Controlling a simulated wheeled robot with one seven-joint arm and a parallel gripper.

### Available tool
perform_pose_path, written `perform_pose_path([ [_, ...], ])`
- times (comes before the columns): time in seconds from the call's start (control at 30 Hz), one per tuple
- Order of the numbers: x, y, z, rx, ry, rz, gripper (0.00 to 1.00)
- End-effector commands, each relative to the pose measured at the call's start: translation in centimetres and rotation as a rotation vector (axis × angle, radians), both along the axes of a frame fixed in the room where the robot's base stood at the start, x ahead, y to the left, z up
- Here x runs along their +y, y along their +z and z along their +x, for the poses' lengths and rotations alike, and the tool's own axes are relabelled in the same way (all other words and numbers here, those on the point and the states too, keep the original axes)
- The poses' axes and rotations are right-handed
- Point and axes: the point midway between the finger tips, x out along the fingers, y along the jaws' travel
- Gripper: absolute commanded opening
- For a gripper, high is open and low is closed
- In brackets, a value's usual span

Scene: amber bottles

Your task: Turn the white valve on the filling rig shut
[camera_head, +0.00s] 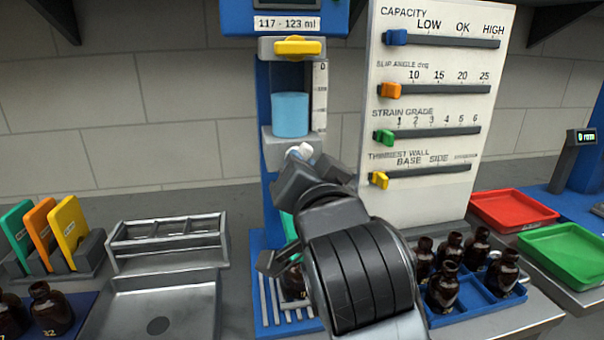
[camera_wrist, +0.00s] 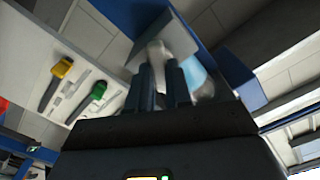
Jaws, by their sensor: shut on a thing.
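The filling rig (camera_head: 265,90) is a blue stand with a clear measuring cylinder holding blue liquid (camera_head: 290,115). A yellow valve (camera_head: 297,46) lies level above the cylinder. The white valve (camera_head: 300,151) is below it on a grey block, mostly hidden by my gripper (camera_head: 297,168). In the wrist view, the white valve (camera_wrist: 155,54) shows between and beyond the two dark fingers of my gripper (camera_wrist: 169,75). My gripper is shut on the white valve. The valve's exact angle is hard to tell. A dark bottle (camera_head: 292,281) stands under the rig, partly hidden by my arm.
A white panel with coloured sliders (camera_head: 430,125) stands close right of the rig. A blue tray (camera_head: 500,309) of amber bottles is at lower right, with red (camera_head: 513,211) and green (camera_head: 570,254) trays beyond. A metal rack (camera_head: 167,242) stands left.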

Motion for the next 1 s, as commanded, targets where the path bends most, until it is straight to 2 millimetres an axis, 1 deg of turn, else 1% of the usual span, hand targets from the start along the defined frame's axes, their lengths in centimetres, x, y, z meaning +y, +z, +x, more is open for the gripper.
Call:
perform_pose_path([
  [0.03,0.02,-0.22,-0.01,0.012,0.001,0.044,0.00],
  [0.6,-0.09,-0.36,0.02,0.162,0.000,0.563,0.00],
  [0.8,-0.11,-0.38,0.03,0.209,-0.001,0.725,0.00],
  [1.0,-0.13,-0.38,0.04,0.246,-0.002,0.849,0.00],
])
